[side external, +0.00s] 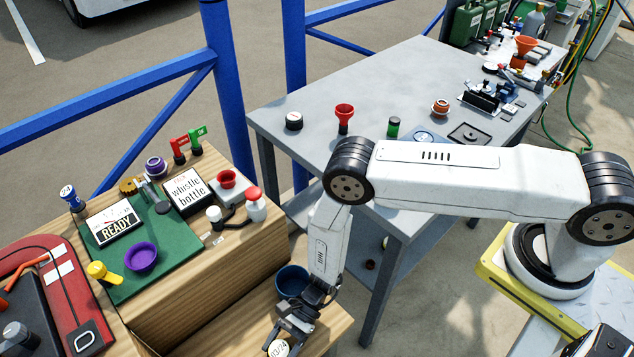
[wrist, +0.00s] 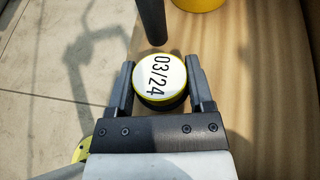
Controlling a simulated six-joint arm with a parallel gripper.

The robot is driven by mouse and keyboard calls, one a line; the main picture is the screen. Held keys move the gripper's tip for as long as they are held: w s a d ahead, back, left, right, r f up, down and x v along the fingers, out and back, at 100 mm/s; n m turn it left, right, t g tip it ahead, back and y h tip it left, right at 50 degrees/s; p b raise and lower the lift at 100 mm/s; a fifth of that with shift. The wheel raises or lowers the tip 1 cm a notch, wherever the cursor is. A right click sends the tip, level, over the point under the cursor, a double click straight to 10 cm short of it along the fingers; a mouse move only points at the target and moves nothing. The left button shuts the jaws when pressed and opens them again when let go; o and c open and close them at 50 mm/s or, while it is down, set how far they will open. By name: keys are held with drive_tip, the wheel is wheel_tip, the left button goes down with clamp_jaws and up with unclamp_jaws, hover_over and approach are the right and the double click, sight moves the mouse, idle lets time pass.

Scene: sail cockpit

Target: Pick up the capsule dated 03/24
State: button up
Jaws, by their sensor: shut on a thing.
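The capsule dated 03/24 (wrist: 160,77) is round, with a white top, a yellow rim and a dark body. Its printed date faces the camera in the wrist view. My gripper (wrist: 161,80) is shut on it, with one finger on each side. In the side external view my gripper (side external: 287,336) is low over the wooden bench's lower level, and the capsule (side external: 279,349) shows at the bottom edge with part of its date readable. I cannot tell whether the capsule touches the wood or hangs just above it.
A dark blue cup (side external: 291,281) stands right behind my gripper. A dark post (wrist: 152,22) and a yellow object (wrist: 199,4) are close beyond the capsule. The upper bench holds a green mat (side external: 165,240) with several items. A grey table (side external: 385,75) stands behind.

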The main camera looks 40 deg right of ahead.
drive_tip(key=shift+r, duration=0.6)
drive_tip(key=s+d+r, duration=0.9)
drive_tip(key=s+r, duration=0.1)
drive_tip(key=r, duration=0.1)
drive_tip(key=shift+s+r, duration=0.35)
drive_tip(key=shift+r, duration=0.05)
drive_tip(key=shift+w+d, duration=0.1)
drive_tip(key=shift+w, duration=0.05)
idle(0.4)
